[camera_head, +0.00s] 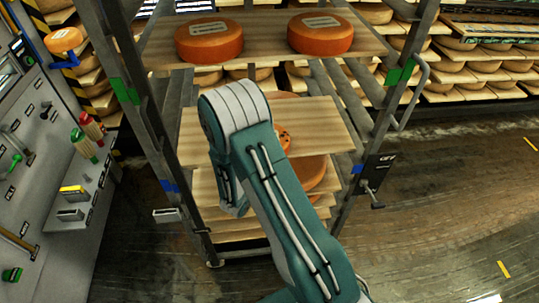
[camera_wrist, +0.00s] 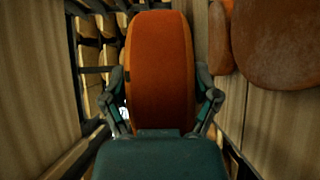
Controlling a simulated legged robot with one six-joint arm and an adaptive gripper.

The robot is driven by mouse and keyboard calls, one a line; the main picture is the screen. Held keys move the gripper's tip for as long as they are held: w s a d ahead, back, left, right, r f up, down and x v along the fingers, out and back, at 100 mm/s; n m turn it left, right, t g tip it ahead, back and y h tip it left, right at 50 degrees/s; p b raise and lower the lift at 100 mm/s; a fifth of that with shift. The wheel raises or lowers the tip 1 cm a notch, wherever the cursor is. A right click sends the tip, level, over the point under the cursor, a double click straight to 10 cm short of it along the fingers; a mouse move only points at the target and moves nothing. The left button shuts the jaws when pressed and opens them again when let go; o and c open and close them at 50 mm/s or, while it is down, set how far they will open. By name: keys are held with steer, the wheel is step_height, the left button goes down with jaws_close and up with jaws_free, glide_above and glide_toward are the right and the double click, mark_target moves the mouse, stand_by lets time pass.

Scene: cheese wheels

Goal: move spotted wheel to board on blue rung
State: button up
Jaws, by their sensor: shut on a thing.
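My gripper shows in the wrist view (camera_wrist: 162,105), its two fingers closed on the sides of an orange wheel. In the head view my arm hides the gripper and most of the spotted wheel (camera_head: 285,137). Only a small orange part with dark spots shows beside the arm, at the middle board (camera_head: 318,122). In the wrist view the held spotted wheel (camera_wrist: 160,70) stands on edge in the picture, its spots not clear. I cannot tell whether the wheel touches the board.
The upper board (camera_head: 265,40), near green marks (camera_head: 398,73), bears a left wheel (camera_head: 209,41) and a right wheel (camera_head: 321,33). An orange wheel (camera_head: 318,172) shows below the middle board. Rack posts flank the boards. A tool panel (camera_head: 45,130) stands at left; right floor is clear.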

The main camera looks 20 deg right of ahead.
steer(key=shift+d, duration=0.25)
steer(key=o, duration=1.2)
steer(key=shift+c, duration=0.2)
steer(key=shift+a, duration=0.15)
steer(key=shift+a+f, duration=0.1)
steer(key=shift+f, duration=0.05)
steer(key=shift+s, duration=0.1)
steer(key=v, duration=1.2)
